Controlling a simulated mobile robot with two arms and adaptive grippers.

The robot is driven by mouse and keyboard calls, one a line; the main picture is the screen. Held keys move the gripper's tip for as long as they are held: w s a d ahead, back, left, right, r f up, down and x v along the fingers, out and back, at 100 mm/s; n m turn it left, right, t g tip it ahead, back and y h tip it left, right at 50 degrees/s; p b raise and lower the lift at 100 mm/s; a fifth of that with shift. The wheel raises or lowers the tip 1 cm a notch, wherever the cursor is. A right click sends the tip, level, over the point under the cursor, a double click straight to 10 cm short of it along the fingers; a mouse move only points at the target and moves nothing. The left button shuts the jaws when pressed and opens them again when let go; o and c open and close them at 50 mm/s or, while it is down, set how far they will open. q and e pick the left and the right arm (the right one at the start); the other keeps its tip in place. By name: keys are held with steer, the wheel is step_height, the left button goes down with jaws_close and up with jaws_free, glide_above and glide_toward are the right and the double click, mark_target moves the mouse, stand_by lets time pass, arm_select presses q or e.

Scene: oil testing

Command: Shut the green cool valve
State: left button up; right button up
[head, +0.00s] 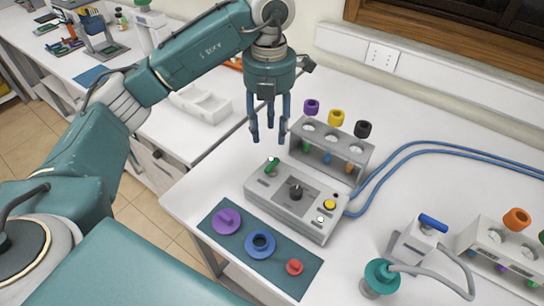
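A small green handle (272,166) stands up at the back left corner of a grey control box (318,228); it looks like the green valve. The box also has a black knob (296,192) and a yellow button (329,204). My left gripper (269,136) points down above the table, just behind and above the green handle, apart from it. Its fingers are spread and nothing is between them. My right gripper is not in view.
A rack (332,147) with purple, yellow and black knobs stands close behind the box. A dark mat (287,285) with purple, blue and red parts lies in front. Blue hoses (400,155) run right. A blue-handled device (415,245) stands at right.

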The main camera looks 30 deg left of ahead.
mark_target(270, 163)
arm_select(q)
step_height(270, 163, down, 10)
steer(key=shift+d+f+p, duration=0.1)
steer(key=shift+f+p, duration=0.1)
steer(key=shift+p, duration=0.95)
steer(key=shift+c, duration=0.2)
jaws_close()
